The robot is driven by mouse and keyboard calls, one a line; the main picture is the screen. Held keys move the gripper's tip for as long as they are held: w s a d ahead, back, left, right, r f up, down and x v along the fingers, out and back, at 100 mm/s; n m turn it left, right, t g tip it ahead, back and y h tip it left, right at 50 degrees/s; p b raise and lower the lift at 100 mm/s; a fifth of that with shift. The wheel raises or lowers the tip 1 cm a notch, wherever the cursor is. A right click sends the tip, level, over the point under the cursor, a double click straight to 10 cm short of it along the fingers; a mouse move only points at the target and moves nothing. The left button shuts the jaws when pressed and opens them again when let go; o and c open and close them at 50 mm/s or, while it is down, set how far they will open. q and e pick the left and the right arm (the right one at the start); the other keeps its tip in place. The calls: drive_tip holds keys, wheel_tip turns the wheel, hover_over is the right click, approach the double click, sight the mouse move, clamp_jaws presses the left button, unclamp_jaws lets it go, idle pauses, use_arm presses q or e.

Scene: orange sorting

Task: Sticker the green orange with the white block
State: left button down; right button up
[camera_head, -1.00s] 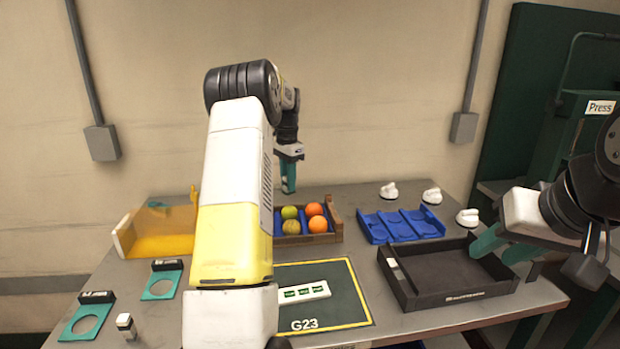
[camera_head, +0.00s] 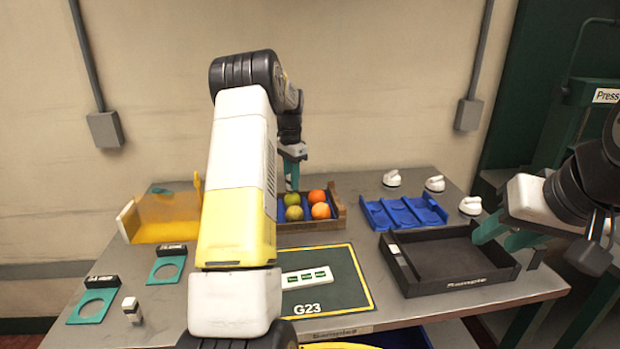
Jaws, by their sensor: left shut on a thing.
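A wooden crate (camera_head: 336,217) at the back middle holds several fruits. The green orange (camera_head: 291,199) is at its back left. My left gripper (camera_head: 292,184) reaches down from above, its teal fingertips at the top of the green orange; it is shut on it, though the grip is small and partly hidden. My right gripper (camera_head: 506,234) is open and empty, over the right side of the black tray (camera_head: 462,284).
A yellow-green fruit (camera_head: 294,213) and two orange ones lie in the crate. A blue tray (camera_head: 403,214) and white knobs (camera_head: 434,184) are at the back right. A dark mat (camera_head: 345,283) holds a white strip (camera_head: 306,276). Teal ring holders (camera_head: 165,264) lie at left.

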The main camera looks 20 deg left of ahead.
use_arm(q)
drive_tip(key=shift+f, duration=0.55)
idle(1.0)
drive_tip(key=shift+r, duration=3.55)
